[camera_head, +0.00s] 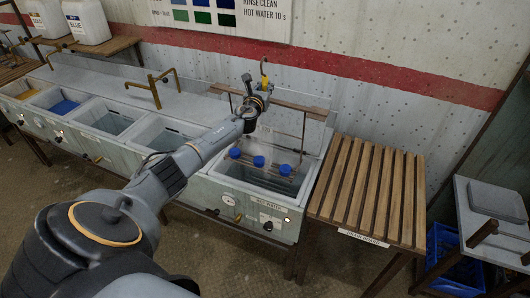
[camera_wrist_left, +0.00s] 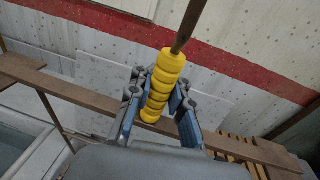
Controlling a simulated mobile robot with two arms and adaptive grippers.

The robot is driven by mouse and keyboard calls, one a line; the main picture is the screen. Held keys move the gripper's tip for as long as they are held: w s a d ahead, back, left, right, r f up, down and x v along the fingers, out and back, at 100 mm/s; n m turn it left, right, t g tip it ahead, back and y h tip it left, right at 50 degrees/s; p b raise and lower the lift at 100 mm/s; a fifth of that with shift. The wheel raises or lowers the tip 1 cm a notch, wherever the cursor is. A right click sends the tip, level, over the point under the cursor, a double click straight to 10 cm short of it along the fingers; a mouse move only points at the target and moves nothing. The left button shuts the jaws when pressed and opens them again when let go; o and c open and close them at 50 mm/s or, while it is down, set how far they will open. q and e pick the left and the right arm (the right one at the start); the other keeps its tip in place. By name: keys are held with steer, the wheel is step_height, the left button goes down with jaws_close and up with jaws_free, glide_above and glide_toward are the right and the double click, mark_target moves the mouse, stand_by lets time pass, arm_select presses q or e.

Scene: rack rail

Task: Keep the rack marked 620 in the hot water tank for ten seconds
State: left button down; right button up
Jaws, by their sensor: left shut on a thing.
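The rack shows as a brown crossbar (camera_head: 285,104) with thin rods running down to three blue round pieces (camera_head: 258,161). The blue pieces are within the outline of the hot water tank (camera_head: 262,208), near rim height; I cannot tell how deep the rack's lower part sits. No 620 mark is readable. My left gripper (camera_head: 262,86) is above the tank, shut on the rack's yellow ribbed handle. In the left wrist view the handle (camera_wrist_left: 163,85) stands between the fingers, and the crossbar (camera_wrist_left: 75,95) passes behind them. My right gripper is not in view.
A slatted wooden bench (camera_head: 368,190) adjoins the tank on the right. More basins (camera_head: 160,130) line up to the left, with brass taps (camera_head: 152,88) behind. A grey stool (camera_head: 490,205) and blue crate (camera_head: 455,260) stand at far right.

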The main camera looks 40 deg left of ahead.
arm_select(q)
steer(key=c, duration=2)
jaws_free()
steer(key=shift+s+r, duration=0.1)
steer(key=shift+r, duration=0.1)
jaws_close()
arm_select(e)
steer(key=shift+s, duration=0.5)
arm_select(q)
steer(key=shift+f, duration=0.15)
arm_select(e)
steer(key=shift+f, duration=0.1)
arm_select(q)
steer(key=shift+f+b, duration=0.25)
steer(key=shift+b, duration=0.1)
step_height(320, 180, down, 18)
steer(key=b, duration=1.6)
steer(key=shift+d+r, duration=0.15)
steer(key=shift+r, duration=0.05)
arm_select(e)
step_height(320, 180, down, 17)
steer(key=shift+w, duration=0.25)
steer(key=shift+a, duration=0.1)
